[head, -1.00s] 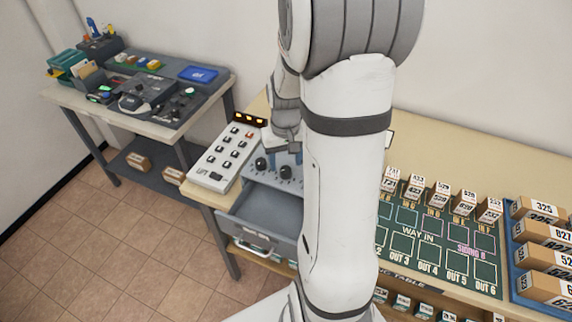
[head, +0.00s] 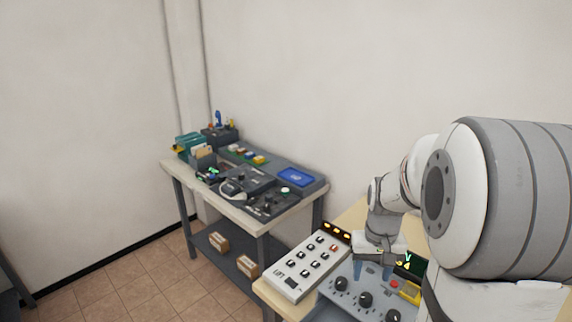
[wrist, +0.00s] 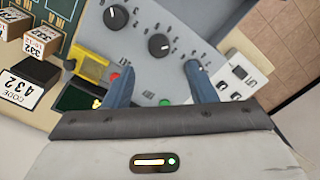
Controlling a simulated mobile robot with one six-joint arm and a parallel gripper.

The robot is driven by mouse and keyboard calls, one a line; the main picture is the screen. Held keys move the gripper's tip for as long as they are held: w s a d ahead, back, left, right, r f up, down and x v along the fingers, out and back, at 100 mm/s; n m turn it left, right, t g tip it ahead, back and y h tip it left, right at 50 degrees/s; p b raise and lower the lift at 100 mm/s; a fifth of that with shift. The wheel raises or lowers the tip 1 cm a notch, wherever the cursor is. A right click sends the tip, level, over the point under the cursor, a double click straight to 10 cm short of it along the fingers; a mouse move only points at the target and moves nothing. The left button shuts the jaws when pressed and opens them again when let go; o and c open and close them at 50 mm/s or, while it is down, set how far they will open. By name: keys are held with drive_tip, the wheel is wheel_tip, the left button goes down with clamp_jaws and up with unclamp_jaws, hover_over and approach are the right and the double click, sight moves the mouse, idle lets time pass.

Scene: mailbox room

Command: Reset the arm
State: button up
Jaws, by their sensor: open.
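My arm reaches in from the right in the head view. My gripper (head: 373,270) points down over a grey-blue control panel (head: 350,299) with black knobs. In the wrist view my gripper (wrist: 160,80) shows two blue fingers spread apart with nothing between them. The panel (wrist: 150,73) lies beneath them, with a red button and a green button near the fingers. Whether the fingertips touch the panel I cannot tell.
A white switch box (head: 302,265) stands left of the panel. A yellow part (wrist: 90,68) and numbered boxes (wrist: 41,40) lie beside it. A second table (head: 250,215) with devices stands at the back left. Floor (head: 120,298) is clear at lower left.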

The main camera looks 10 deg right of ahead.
drive_tip(key=s+a+r+n+t, duration=0.2)
drive_tip(key=s+a+r, duration=0.5)
drive_tip(key=s+a, duration=0.4)
drive_tip(key=shift+s+a+r+t, duration=0.35)
drive_tip(key=shift+s+a+t, duration=0.05)
drive_tip(key=shift+s+t, duration=0.2)
drive_tip(key=shift+s+a, duration=0.2)
drive_tip(key=shift+s, duration=0.1)
drive_tip(key=shift+c, duration=0.2)
